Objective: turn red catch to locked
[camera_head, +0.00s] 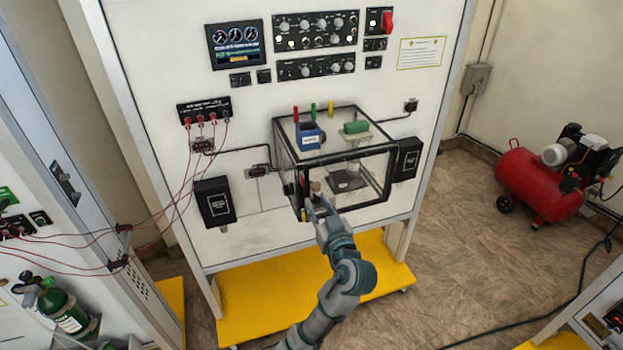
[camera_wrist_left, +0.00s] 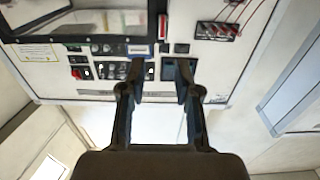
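A small red part, which looks like the red catch (camera_wrist_left: 162,27), sits on the dark frame at the edge of the clear box in the left wrist view. In the head view, that side of the box is partly covered by my left gripper (camera_head: 313,194), and the catch's setting cannot be read. My left gripper is at the front left of the clear box (camera_head: 345,158). In the left wrist view its two fingers (camera_wrist_left: 157,80) are apart with nothing between them, and the catch lies beyond their tips. My right gripper is not in view.
A white panel (camera_head: 250,110) carries gauges (camera_head: 235,43), knobs and a red switch (camera_head: 387,20). Red cables (camera_head: 185,170) hang at the left. Black boxes (camera_head: 215,200) flank the clear box. A yellow base (camera_head: 265,300) is below, and a red compressor (camera_head: 540,183) stands at the right.

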